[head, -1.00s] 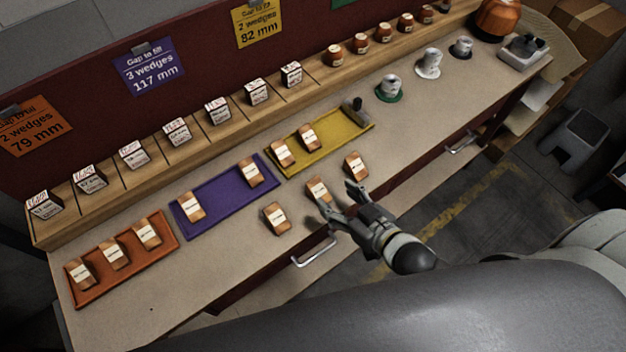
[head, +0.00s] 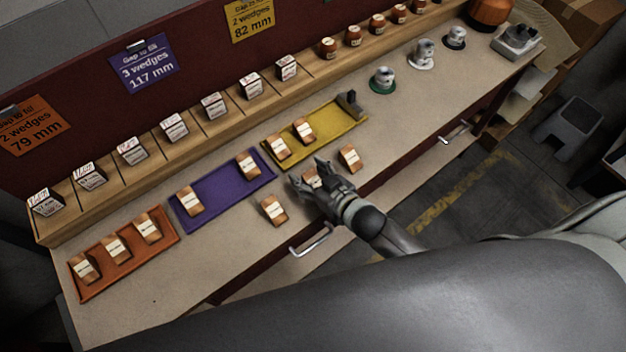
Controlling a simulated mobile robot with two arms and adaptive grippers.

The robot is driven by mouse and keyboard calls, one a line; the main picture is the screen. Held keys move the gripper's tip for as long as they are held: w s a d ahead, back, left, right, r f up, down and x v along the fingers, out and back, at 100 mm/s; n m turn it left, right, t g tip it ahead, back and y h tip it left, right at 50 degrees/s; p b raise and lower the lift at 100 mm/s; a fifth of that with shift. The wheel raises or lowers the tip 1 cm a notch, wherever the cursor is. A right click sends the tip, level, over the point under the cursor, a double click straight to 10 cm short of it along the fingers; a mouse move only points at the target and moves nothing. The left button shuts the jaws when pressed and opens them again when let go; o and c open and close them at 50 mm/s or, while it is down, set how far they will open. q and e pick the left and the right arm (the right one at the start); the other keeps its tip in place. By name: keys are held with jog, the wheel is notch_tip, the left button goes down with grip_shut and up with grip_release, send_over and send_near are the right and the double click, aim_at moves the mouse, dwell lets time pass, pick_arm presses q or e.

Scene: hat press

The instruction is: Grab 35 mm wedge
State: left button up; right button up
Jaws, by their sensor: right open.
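Three loose wooden wedges with white labels lie on the bench in front of the trays: a left one (head: 273,210), a middle one (head: 313,178) and a right one (head: 349,158). Their labels are too small to read, so I cannot tell which is 35 mm. My right gripper (head: 307,171) is open, with its fingers over and around the middle wedge, which it partly hides. I cannot tell whether the fingers touch it. More wedges lie in the orange tray (head: 165,248), the purple tray (head: 218,187) and the yellow tray (head: 328,138). My left gripper is not in view.
A wooden shelf behind the trays carries several labelled blocks (head: 211,107) and brown pieces (head: 353,37). A small dark grey object (head: 350,103) stands at the yellow tray's right end. Small cups (head: 383,78) stand farther right. A drawer handle (head: 311,240) juts from the bench front.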

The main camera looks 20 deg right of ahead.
jog(key=c, duration=1.1)
jog(key=shift+w+r, duration=0.1)
